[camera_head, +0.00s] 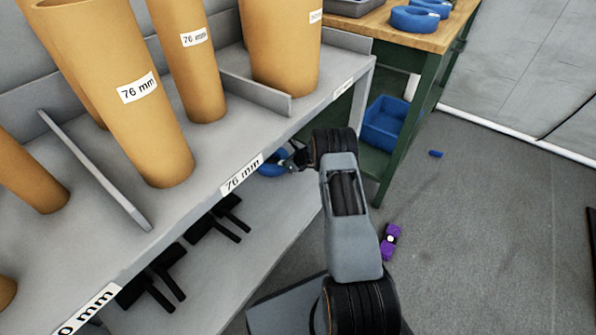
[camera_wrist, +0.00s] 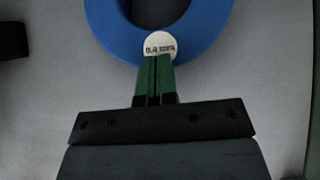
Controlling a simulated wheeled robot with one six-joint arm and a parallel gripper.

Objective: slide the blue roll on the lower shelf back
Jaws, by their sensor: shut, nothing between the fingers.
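The blue roll (camera_head: 269,166) lies on the lower shelf (camera_head: 262,210), near its right end, partly hidden by the upper shelf and my gripper. In the wrist view the blue roll (camera_wrist: 215,32) is a thick ring lying flat, with a round white label on its near side; its far part is cut off by the frame. My gripper (camera_wrist: 158,60) has its green fingers together and empty. The fingertips are at the near edge of the roll, at the label; I cannot tell whether they touch. In the head view my gripper (camera_head: 294,160) reaches in from the right.
Black brackets (camera_head: 215,217) are on the lower shelf, left of the roll. The upper shelf (camera_head: 215,150) with tall cardboard tubes overhangs it. A green workbench (camera_head: 400,120) with a blue bin (camera_head: 385,122) stands at right. A purple object (camera_head: 390,240) lies on the floor.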

